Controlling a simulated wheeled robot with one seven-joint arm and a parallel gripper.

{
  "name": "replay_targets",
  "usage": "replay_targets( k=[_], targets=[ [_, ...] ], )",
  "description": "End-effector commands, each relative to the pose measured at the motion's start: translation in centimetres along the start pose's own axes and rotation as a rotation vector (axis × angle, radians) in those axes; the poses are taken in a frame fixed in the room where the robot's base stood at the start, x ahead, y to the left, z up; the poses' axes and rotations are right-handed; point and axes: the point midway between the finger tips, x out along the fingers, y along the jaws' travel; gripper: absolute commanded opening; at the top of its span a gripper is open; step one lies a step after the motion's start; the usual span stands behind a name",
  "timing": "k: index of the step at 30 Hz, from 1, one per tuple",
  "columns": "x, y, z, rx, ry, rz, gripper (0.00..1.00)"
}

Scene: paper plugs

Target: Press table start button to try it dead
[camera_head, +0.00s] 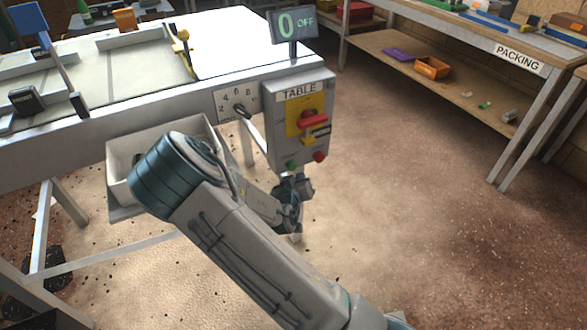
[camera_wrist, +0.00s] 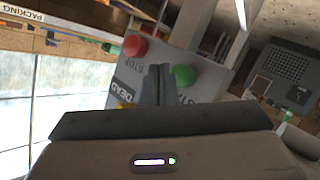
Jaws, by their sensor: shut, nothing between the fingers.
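The grey TABLE control box (camera_head: 270,131) hangs at the table's corner. Low on it are the green start button (camera_head: 292,165) and the red stop button (camera_head: 319,156). My gripper (camera_head: 297,184) is just below the box in the head view, partly hidden by my own wrist. In the wrist view the picture is turned over; my shut fingers (camera_wrist: 158,70) point at the box face, close beside the green button (camera_wrist: 183,76), with the red button (camera_wrist: 134,46) further left. I cannot tell whether the fingertips touch the green button. The display (camera_head: 293,24) reads "0 OFF".
A red handle (camera_head: 312,118) sits on the box's yellow plate, with a dark tag nearby; a "DEAD" label (camera_wrist: 124,92) shows in the wrist view. A dial (camera_head: 238,103) is left of the box. A white bin (camera_head: 121,158) hangs below the table. Floor to the right is clear.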

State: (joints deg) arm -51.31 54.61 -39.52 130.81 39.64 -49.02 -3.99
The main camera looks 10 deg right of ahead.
Motion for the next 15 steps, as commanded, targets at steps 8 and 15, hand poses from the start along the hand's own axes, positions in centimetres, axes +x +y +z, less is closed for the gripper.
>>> replay_targets(
  k=[8, 15],
  targets=[
    [-2.0, 1.4, 1.5, 0.000, -0.001, 0.001, 0.00],
    [-2.7, 1.9, 2.0, 0.001, -0.001, -0.001, 0.00]
  ],
)
